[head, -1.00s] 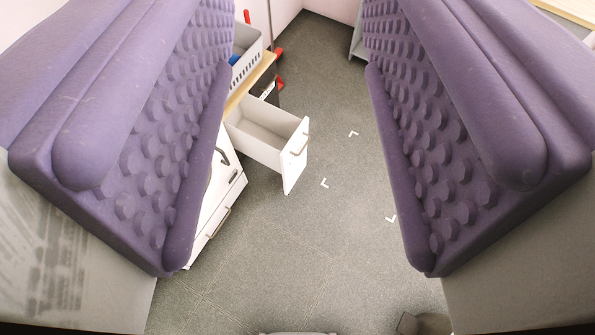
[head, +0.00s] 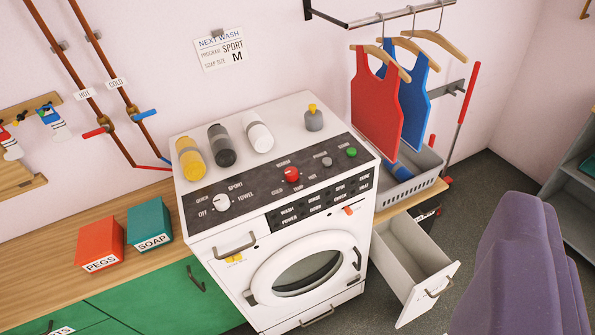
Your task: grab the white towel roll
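A white roll (head: 258,134) lies on top of the washing machine (head: 290,215), right of a black roll (head: 221,146) and a yellow roll (head: 190,158). It has a greyish end at the back and looks like the white towel roll. Part of my purple gripper (head: 525,268) shows at the lower right, well apart from the roll. Its fingertips and the gap between them cannot be made out. I see nothing held in the visible part.
A grey bottle with a yellow top (head: 313,118) stands right of the rolls. Red and blue vests (head: 378,105) hang from a rail. An open drawer (head: 415,265) juts out beside the machine. Red (head: 100,244) and teal (head: 150,226) boxes sit on the left counter.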

